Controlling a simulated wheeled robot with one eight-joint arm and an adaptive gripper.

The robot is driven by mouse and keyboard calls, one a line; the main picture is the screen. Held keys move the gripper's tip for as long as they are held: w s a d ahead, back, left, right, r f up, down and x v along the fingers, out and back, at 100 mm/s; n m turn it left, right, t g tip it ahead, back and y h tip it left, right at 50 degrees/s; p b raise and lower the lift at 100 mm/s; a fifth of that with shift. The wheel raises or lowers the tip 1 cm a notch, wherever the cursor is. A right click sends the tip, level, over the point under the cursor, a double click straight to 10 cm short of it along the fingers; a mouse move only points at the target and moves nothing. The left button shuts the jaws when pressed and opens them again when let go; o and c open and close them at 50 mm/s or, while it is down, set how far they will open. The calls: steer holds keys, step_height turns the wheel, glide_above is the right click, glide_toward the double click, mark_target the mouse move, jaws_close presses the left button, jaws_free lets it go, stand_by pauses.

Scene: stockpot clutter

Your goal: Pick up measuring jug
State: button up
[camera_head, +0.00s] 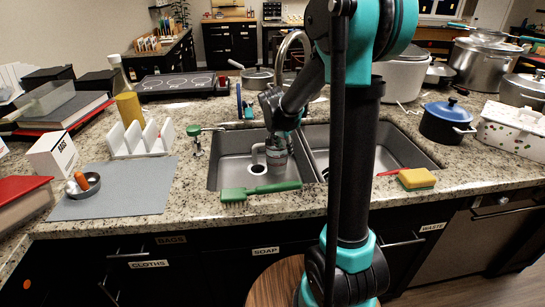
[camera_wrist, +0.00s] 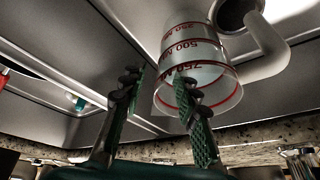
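The measuring jug (camera_head: 277,160) is a clear jug with red markings and a pale handle, standing in the left basin of the sink (camera_head: 228,170). In the wrist view the jug (camera_wrist: 180,50) shows at the upper right, with its rim toward me and its handle to the right. My gripper (camera_head: 283,135) is at the jug, its fingers partly hidden in the head view. In the wrist view my gripper (camera_wrist: 160,85) is open, with its right finger overlapping the jug's rim and its left finger apart from the jug. Whether a finger touches the jug is unclear.
A faucet (camera_head: 290,40) rises behind the sink, close to my arm. A green-handled brush (camera_head: 262,190) lies on the front edge. A yellow sponge (camera_head: 416,179) lies at the right front. A white rack (camera_head: 137,146) and a blue pot (camera_head: 447,122) stand on the counter.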

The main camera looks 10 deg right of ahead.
jaws_close()
steer(key=shift+s+r, duration=0.1)
steer(key=shift+r, duration=0.1)
stand_by(0.4)
step_height(320, 180, up, 11)
steer(key=s, duration=1.9)
steer(key=shift+s, duration=0.35)
stand_by(0.5)
steer(key=shift+r, duration=0.1)
stand_by(0.4)
